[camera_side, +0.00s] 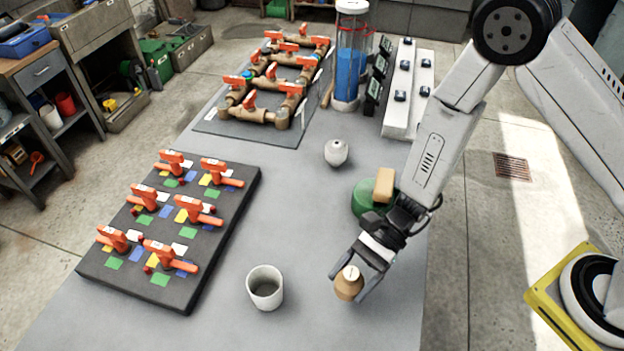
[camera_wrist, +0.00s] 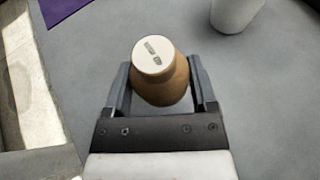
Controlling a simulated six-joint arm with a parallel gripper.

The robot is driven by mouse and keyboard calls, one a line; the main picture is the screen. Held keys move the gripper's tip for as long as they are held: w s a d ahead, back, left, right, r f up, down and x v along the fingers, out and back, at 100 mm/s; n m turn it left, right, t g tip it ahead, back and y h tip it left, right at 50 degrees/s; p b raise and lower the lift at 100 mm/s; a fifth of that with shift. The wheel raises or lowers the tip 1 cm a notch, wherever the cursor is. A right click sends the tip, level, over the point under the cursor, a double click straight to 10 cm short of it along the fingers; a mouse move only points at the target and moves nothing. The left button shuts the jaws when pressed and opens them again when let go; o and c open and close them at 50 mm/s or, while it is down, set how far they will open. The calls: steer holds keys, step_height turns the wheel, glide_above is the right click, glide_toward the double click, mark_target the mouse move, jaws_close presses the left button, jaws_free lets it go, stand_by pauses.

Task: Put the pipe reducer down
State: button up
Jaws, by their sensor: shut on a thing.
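The pipe reducer (camera_side: 347,285) is a small tan-brown tapered piece with a pale, marked top face. My gripper (camera_side: 352,287) is shut on it, one finger on each side, near the front right of the grey table. In the wrist view, the reducer (camera_wrist: 162,78) sits between the two fingers of my gripper (camera_wrist: 160,88), its pale end toward the camera. The side view does not clearly show whether its underside touches the table.
A white cup (camera_side: 265,288) stands left of my gripper. A green round object (camera_side: 366,197) with a tan block (camera_side: 384,184) is behind it. A white rounded vessel (camera_side: 336,153) stands farther back. A black board (camera_side: 215,250) with orange valves lies left. Bare table (camera_side: 300,220) lies between.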

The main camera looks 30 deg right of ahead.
mark_target(350, 289)
steer(key=shift+f, duration=1.75)
steer(key=shift+f, duration=0.1)
steer(key=o, duration=1.3)
steer(key=shift+c, duration=0.2)
steer(key=shift+v, duration=6.05)
